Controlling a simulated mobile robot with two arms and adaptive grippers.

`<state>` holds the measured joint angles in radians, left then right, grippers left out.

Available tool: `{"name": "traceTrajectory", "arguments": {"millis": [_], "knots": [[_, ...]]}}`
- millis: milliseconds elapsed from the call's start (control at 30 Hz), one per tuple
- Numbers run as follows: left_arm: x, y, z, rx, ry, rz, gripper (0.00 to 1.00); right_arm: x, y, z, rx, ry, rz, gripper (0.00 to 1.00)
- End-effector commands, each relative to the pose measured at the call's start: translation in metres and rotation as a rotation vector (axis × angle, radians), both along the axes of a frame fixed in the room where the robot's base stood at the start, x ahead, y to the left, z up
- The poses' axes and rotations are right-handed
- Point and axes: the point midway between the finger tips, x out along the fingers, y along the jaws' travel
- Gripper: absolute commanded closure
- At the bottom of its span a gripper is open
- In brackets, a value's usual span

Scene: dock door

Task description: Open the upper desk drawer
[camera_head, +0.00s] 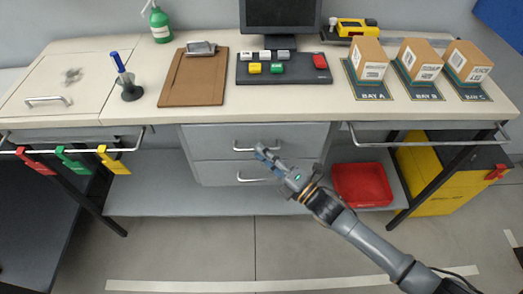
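The desk's grey drawer unit hangs under the middle of the worktop, with an upper drawer (210,142) above a lower drawer (215,173). The upper drawer looks closed. Its silver bar handle (240,149) shows on the left, while its right end is hidden behind my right gripper. My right gripper (262,152) reaches in from the lower right, its fingertips at the right part of that handle. I cannot tell whether they touch it or how far apart they are. My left gripper is not in view.
A silver rail (425,143) juts out under the worktop at right, and another at left carries red, green and yellow tags (74,161). A red bin (362,185) sits on the lower shelf. The floor before the drawers is clear.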

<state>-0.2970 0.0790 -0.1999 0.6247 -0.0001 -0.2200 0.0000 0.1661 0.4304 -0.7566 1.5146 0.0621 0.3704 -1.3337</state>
Motion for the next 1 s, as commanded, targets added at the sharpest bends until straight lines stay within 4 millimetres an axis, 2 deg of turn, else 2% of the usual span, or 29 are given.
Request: {"name": "traceTrajectory", "arguments": {"millis": [133, 400, 433, 600, 1000], "knots": [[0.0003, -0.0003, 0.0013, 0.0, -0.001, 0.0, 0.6, 0.0064, 0.0068, 0.0017, 0.001, 0.001, 0.0, 0.66], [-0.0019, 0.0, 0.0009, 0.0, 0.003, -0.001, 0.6, 0.0074, 0.0076, 0.0013, 0.001, 0.001, 0.0, 0.66], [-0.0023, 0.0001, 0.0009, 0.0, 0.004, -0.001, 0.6, 0.0072, 0.0076, 0.0013, 0.001, 0.001, 0.0, 0.68], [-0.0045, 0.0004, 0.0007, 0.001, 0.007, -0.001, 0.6, 0.0072, 0.0075, 0.0013, 0.001, 0.001, 0.0, 1.0], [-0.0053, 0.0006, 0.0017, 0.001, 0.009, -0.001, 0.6, 0.0048, 0.0074, 0.0012, 0.001, 0.002, 0.0, 1.0]]}}
